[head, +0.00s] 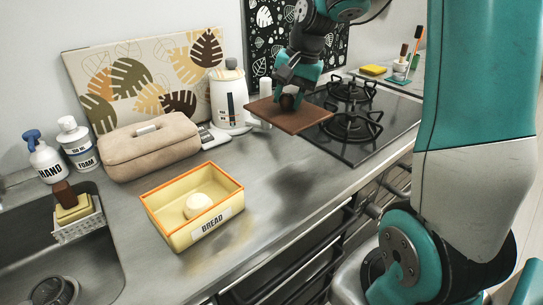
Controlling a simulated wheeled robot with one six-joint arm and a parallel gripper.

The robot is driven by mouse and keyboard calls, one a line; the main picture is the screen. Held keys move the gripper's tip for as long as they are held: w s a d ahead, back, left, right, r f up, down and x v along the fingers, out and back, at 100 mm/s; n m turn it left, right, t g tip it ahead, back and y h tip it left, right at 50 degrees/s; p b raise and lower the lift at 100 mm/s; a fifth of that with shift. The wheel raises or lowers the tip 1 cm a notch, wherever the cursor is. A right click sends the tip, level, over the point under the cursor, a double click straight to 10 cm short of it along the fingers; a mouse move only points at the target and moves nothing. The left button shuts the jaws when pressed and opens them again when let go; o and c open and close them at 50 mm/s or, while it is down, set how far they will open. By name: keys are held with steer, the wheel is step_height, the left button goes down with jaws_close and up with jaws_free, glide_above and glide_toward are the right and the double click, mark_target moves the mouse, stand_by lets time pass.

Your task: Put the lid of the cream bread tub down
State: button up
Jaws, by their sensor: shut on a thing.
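The cream bread tub (172,222) stands open on the counter, with an orange-brown rim and a "BREAD" label. A pale round bun (198,204) lies inside it. My gripper (287,97) is shut on the dark knob of the brown lid (312,119). It holds the lid up and to the right of the tub, near the hob's left edge. The lid looks about level and seems to hang above the surface, with a dark shadow on the counter below. The fingertips are partly hard to make out against the dark knob.
The black gas hob (374,135) is at the right. The sink (85,262) with a sponge caddy (78,222) is at the left. Counter right of the tub is bare.

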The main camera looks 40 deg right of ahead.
mark_target(301, 110)
step_height(301, 110, down, 14)
steer(key=shift+f+b, duration=0.15)
steer(key=shift+b, duration=0.45)
steer(key=o, duration=1)
steer(key=p+v, duration=0.1)
steer(key=v, duration=1)
steer(key=shift+s+d, duration=0.1)
steer(key=shift+r, duration=0.4)
steer(key=s+a+r+n, duration=0.1)
steer(key=s+a+n, duration=0.2)
steer(key=a, duration=0.3)
steer(key=s+a+r+n+y, duration=0.1)
steer(key=s+a+n, duration=0.2)
steer(key=a, duration=0.4)
steer(key=s+a+r+n, duration=0.1)
steer(key=s+a+n, duration=0.15)
steer(key=a, duration=0.35)
steer(key=s+a+n+g+y, duration=0.1)
steer(key=s+a+n+g, duration=0.1)
steer(key=s+a+n, duration=0.5)
steer(key=s+n, duration=0.1)
steer(key=s, duration=0.3)
steer(key=shift+s+a, duration=0.2)
steer(key=shift+a, duration=0.2)
